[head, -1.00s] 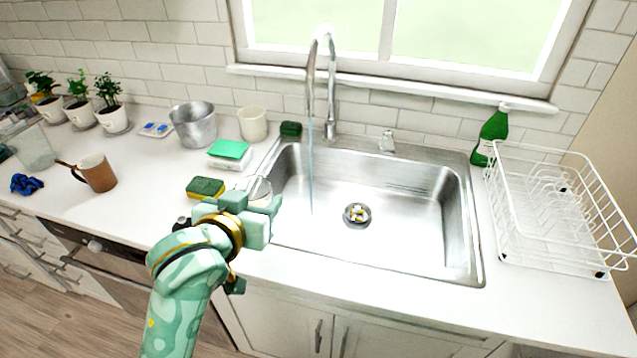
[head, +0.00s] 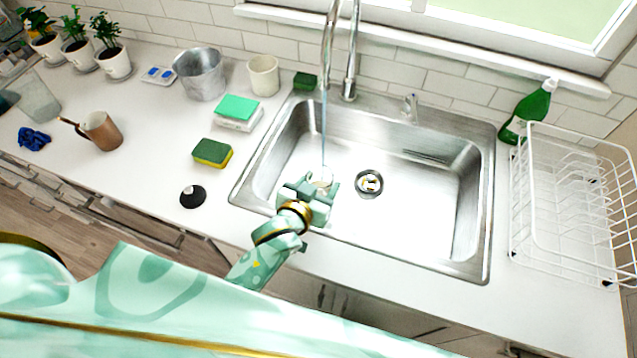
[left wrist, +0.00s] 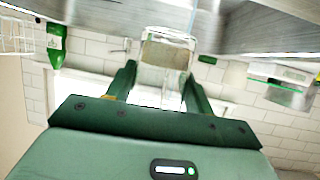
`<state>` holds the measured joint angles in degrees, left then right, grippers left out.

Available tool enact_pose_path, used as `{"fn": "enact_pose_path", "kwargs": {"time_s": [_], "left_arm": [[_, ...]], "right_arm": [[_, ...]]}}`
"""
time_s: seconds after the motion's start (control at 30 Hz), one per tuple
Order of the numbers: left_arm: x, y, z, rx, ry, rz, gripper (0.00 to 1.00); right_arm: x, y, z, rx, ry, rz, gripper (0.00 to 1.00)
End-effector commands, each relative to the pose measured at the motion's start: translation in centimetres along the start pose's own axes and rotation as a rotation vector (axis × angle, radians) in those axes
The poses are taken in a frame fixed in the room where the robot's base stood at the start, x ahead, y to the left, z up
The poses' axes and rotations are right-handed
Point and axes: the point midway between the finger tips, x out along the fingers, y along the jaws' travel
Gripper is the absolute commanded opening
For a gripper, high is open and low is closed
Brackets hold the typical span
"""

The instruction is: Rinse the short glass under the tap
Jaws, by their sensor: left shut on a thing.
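The short glass (left wrist: 168,52) is clear and sits between the two fingers of my left gripper in the left wrist view. In the head view the glass (head: 323,178) shows only in part beyond my left gripper (head: 318,190), which is shut on it over the left part of the sink (head: 425,205). The tall chrome tap (head: 329,45) stands behind the sink, and a thin stream of water (head: 323,130) comes down to the glass. I cannot tell how much water is in it. My right gripper is not in view.
A white dish rack (head: 570,200) and a green bottle (head: 530,112) stand right of the sink. A yellow-green sponge (head: 212,153), a black stopper (head: 193,196), a brown mug (head: 102,131) and a metal bucket (head: 201,74) are on the left counter. The right part of the sink is free.

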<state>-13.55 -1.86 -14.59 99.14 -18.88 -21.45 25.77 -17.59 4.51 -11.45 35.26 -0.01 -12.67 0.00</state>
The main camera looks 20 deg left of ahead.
Motion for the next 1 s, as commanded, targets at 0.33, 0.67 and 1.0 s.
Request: {"fn": "enact_pose_path", "kwargs": {"time_s": [0.33, 0.67, 1.0], "left_arm": [[3.6, -1.6, -0.5, 0.001, 0.003, 0.000, 0.20], [7.1, -3.2, -1.0, 0.002, 0.002, 0.000, 0.20], [10.2, -4.8, -1.9, -0.001, 0.002, -0.001, 0.20]], "right_arm": [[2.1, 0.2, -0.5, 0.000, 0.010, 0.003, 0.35], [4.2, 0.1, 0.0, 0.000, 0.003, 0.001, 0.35], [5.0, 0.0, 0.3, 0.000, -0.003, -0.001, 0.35]]}}
